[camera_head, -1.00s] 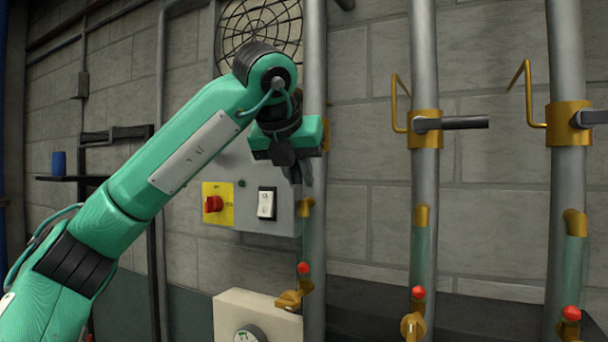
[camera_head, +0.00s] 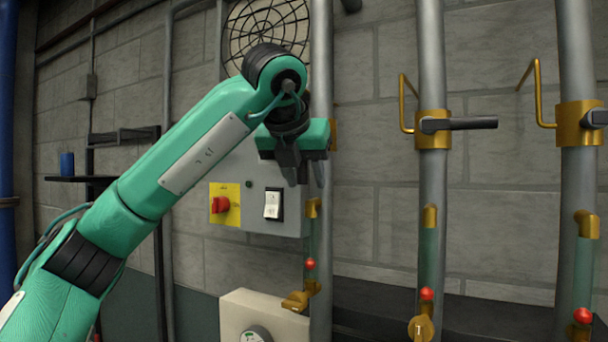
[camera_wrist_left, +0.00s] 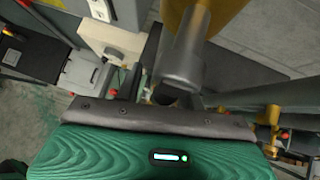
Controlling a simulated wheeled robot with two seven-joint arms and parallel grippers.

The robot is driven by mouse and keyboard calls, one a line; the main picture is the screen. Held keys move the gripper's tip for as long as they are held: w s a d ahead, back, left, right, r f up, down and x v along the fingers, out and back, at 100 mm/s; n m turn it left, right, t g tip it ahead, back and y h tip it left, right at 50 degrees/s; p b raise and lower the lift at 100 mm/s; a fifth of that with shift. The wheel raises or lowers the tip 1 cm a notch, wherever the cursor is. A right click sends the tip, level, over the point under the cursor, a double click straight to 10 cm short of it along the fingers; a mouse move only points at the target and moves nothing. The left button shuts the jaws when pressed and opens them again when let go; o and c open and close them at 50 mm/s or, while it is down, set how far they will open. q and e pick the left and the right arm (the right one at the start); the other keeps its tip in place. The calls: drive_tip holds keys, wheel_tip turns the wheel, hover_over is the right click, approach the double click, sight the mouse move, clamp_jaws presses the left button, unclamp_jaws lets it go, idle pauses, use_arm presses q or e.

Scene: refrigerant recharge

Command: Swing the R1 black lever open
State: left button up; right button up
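Three grey vertical pipes carry brass valve bands; no R1 label is readable. The left pipe (camera_head: 321,90) is beside my left gripper (camera_head: 303,170), which hides most of its valve. In the left wrist view, a grey rounded lever hub (camera_wrist_left: 182,72) on brass shows close in front of my gripper (camera_wrist_left: 172,98). My left gripper's fingers point down and stand apart, with nothing seen between them. Contact with the lever cannot be told. The middle pipe's black lever (camera_head: 465,123) lies level, pointing right. The right pipe's lever (camera_head: 597,118) is cut off by the frame edge. My right gripper is not in view.
A grey control box with a red knob (camera_head: 220,204) and a white switch (camera_head: 272,204) is behind and below the gripper. Sight glasses with red balls (camera_head: 427,294) sit lower on the pipes. A cream box (camera_head: 250,305) with a gauge stands below. Bare wall separates the pipes.

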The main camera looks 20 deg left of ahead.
use_arm(q)
drive_tip(key=shift+s+r, duration=0.2)
drive_tip(key=shift+s, duration=0.05)
drive_tip(key=b+v, duration=0.4)
drive_tip(key=v, duration=0.9)
drive_tip(key=shift+r, duration=0.1)
